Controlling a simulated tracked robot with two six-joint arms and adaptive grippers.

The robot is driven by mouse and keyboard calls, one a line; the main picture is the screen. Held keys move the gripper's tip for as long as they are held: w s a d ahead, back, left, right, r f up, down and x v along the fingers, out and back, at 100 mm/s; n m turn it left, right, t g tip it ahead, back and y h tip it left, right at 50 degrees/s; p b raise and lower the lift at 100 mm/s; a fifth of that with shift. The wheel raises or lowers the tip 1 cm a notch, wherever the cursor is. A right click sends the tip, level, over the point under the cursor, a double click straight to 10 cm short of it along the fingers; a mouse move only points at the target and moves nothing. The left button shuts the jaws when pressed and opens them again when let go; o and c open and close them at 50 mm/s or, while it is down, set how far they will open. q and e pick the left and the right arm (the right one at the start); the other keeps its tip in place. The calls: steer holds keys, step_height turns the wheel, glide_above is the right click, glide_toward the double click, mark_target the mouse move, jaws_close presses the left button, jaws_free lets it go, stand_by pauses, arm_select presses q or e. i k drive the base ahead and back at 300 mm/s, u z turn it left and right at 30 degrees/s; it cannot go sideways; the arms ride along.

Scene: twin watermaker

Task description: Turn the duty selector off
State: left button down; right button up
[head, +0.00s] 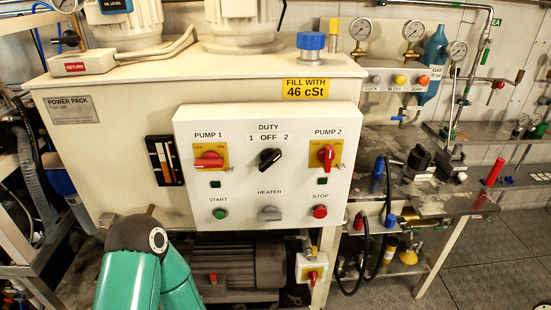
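The duty selector (270,158) is a black rotary knob in the middle of the white control panel (240,195). The labels above it read 1, OFF and 2 under the word DUTY. Its grip bar looks slanted, from lower left to upper right, rather than straight up at OFF; which end is the pointer is hard to tell. Nothing touches the knob. Teal links of my own arm show at the lower left, below the panel. Neither of my grippers is in view.
The red Pump 1 switch (209,160) and red Pump 2 switch (327,156) flank the selector. Below are the green start button (220,213), grey heater knob (269,214) and red stop button (320,211). Space before the panel face is clear. A workbench (430,200) stands right.

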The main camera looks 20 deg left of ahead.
mark_target(270, 156)
steer(key=z, duration=0.45)
steer(key=k, duration=0.95)
steer(key=u, duration=1)
steer(key=i, duration=1.05)
